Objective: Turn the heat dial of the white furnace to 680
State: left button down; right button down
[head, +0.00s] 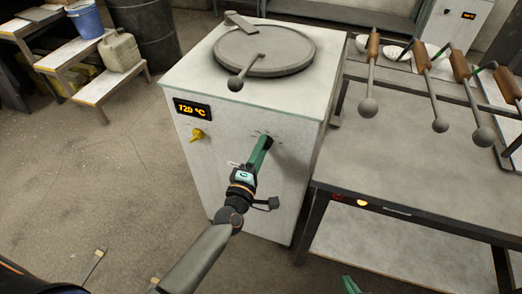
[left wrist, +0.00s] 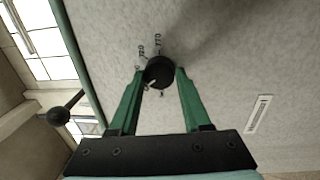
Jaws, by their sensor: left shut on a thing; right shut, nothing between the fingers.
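The white furnace (head: 215,165) stands in the middle of the head view. Its orange display (head: 192,109) appears to read 720 °C. My left gripper (head: 268,142) is at the furnace front, with its green fingers shut on the heat dial. In the left wrist view the black dial (left wrist: 158,72) sits between the fingertips of my left gripper (left wrist: 160,82). Its white pointer mark faces lower left; small printed numbers surround it, partly hidden and hard to read. My right gripper (head: 350,285) shows only as a green piece at the bottom edge, shut and empty.
A yellow knob (head: 197,135) is left of the dial. A round lid (head: 264,50) covers the furnace top. A metal table (head: 420,170) with several ladles stands close on the right. A stepped stand (head: 95,88) is at the left.

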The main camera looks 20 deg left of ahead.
pick_arm(q)
jog(key=shift+n, duration=0.9)
pick_arm(e)
jog(key=shift+s+f, duration=0.25)
jog(key=shift+s, duration=0.1)
jog(key=shift+d, duration=0.1)
pick_arm(q)
jog(key=shift+c, duration=1.8)
grip_release()
pick_arm(e)
jog(key=shift+w, duration=0.25)
pick_arm(q)
jog(key=s, duration=1.2)
jog(key=shift+s+a+f, duration=0.2)
jog(key=shift+s+f, duration=0.05)
jog(key=shift+f, duration=0.15)
pick_arm(e)
jog(key=shift+s, duration=0.1)
